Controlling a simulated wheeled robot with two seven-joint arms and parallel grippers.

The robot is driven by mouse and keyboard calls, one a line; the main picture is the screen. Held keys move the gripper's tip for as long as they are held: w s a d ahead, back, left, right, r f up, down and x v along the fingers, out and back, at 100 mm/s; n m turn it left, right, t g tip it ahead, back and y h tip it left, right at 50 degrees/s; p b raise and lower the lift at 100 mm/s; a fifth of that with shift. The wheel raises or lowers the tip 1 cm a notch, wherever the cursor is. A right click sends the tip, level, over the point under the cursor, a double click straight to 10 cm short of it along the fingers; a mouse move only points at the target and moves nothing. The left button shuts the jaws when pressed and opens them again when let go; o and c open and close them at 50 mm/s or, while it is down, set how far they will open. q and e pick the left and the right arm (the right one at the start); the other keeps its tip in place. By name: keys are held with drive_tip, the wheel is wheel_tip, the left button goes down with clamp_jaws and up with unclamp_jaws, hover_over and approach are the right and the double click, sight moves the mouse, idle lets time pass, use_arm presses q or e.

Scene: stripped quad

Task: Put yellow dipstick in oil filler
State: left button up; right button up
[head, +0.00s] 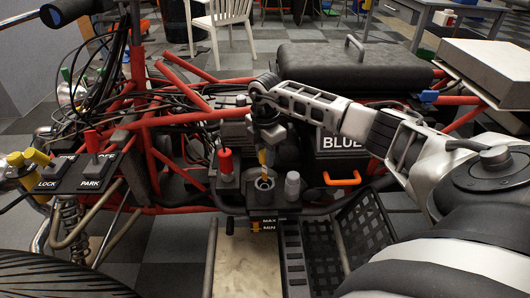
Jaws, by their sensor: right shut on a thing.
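My right gripper (267,128) reaches in from the right and points down over the engine area. It is shut on the yellow dipstick (262,157), whose short yellow part shows below the fingers and hangs roughly upright. The oil filler (264,184) is a round, light-rimmed opening in a dark block directly below the dipstick. The dipstick's lower end is at or just above the opening; I cannot tell if it has entered. The fingers hide its upper part. My left gripper is not in view.
A red-capped post (226,162) stands left of the filler and a grey cap (292,184) right of it. A MAX/MIN gauge (265,225) is below. Red frame tubes and black cables crowd the left.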

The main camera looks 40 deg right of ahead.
sight(265, 180)
use_arm(q)
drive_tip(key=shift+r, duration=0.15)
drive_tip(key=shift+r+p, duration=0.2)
drive_tip(key=shift+p, duration=0.15)
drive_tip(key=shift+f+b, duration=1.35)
use_arm(e)
drive_tip(key=shift+f, duration=2.55)
use_arm(q)
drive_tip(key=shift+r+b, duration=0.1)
drive_tip(key=shift+b, duration=0.55)
use_arm(e)
drive_tip(key=shift+f, duration=1.1)
drive_tip(key=o, duration=1)
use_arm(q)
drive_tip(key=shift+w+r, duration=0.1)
